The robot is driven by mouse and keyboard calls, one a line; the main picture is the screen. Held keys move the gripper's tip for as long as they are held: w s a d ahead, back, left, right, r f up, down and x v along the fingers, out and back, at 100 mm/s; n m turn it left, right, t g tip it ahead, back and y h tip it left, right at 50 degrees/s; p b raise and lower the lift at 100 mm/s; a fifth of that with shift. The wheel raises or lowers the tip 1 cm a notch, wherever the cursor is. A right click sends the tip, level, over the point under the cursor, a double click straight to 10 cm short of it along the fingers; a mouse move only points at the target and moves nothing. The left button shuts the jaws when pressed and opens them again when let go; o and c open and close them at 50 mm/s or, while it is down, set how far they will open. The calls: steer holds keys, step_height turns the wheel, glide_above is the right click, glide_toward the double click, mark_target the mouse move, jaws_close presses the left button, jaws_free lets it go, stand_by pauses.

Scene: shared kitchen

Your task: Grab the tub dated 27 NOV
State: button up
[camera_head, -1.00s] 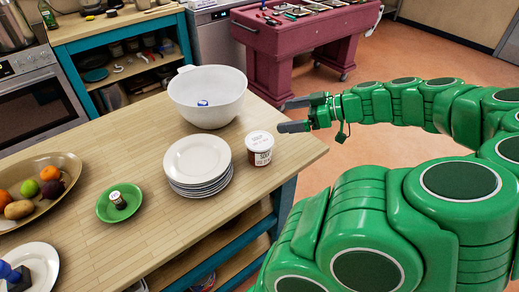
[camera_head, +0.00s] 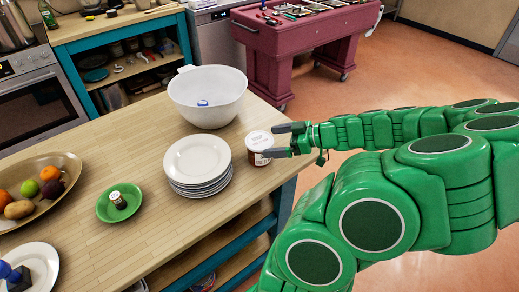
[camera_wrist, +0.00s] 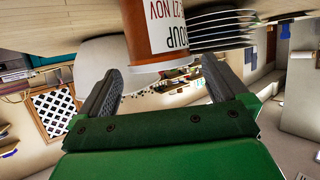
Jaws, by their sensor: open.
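The tub (camera_head: 256,157) is small and reddish-brown with a white lid and a white label. It stands on the wooden counter, just right of the stack of plates. In the wrist view, which is upside down, the tub (camera_wrist: 143,38) shows at the top, and its label reads SOUP and 27 NOV. My gripper (camera_head: 274,140) is open at the tub's right side, its fingertips reaching the tub's edge. In the wrist view my gripper (camera_wrist: 160,70) has one finger to each side of the tub, with nothing clamped. Whether a finger touches it, I cannot tell.
The white plate stack (camera_head: 197,160) is close on the tub's left. A large white bowl (camera_head: 208,100) stands behind. A green saucer (camera_head: 105,210) with a small jar, a fruit platter (camera_head: 70,165) and another plate (camera_head: 45,258) are further left. The counter's front is clear.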

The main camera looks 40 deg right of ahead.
mark_target(266, 141)
steer(key=shift+x, duration=2.05)
steer(key=c, duration=0.9)
steer(key=shift+c, duration=0.2)
steer(key=shift+r, duration=0.1)
steer(key=shift+r, duration=1.5)
steer(key=s+a+r, duration=0.7)
steer(key=s+r, duration=0.3)
steer(key=s, duration=0.2)
